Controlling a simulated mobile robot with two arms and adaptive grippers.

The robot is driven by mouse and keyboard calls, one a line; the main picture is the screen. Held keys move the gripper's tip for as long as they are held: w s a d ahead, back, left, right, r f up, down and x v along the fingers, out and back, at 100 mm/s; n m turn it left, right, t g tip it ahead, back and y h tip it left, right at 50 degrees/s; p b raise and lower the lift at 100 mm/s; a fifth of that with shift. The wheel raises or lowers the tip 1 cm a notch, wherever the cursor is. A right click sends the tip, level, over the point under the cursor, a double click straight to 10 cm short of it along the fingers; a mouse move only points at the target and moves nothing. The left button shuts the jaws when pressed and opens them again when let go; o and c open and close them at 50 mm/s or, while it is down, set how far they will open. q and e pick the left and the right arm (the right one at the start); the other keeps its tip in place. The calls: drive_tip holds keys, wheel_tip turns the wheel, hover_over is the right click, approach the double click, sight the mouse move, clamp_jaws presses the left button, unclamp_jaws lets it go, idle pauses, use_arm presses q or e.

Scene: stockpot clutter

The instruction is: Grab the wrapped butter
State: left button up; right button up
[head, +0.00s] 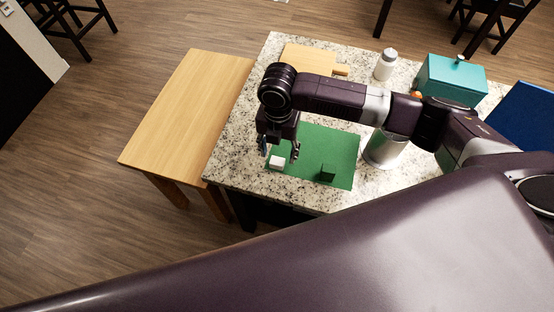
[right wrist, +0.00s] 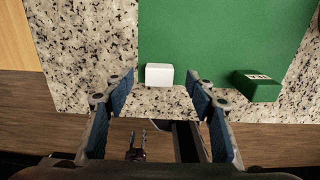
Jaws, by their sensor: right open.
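A small white block (head: 277,162), which I take to be the wrapped butter, lies at the near left edge of the green mat (head: 335,143). In the right wrist view the white block (right wrist: 159,75) is plain and unmarked, close to the mat's edge. My right gripper (head: 279,150) is open above the block and points down. In the right wrist view its blue-padded fingers stand apart, with the block between and just beyond their tips. Nothing is held. A small dark gripper, seemingly my left one (right wrist: 137,143), shows low beyond the counter edge; its jaws are too small to judge.
A dark green labelled box (right wrist: 257,85) lies right of the block. On the speckled counter (head: 232,165) stand a silver pot (head: 385,150), white bottle (head: 385,65), wooden board (head: 308,60) and teal box (head: 452,78). A wooden table (head: 185,110) adjoins the left side.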

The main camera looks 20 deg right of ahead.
sight(277, 163)
wheel_tip(277, 163, down, 2)
drive_tip(key=shift+f, duration=0.45)
drive_tip(key=c, duration=1.1)
use_arm(q)
drive_tip(key=shift+w+d+r, duration=0.15)
drive_tip(key=shift+w+r, duration=0.25)
drive_tip(key=shift+w, duration=0.3)
use_arm(e)
drive_tip(key=shift+c, duration=0.3)
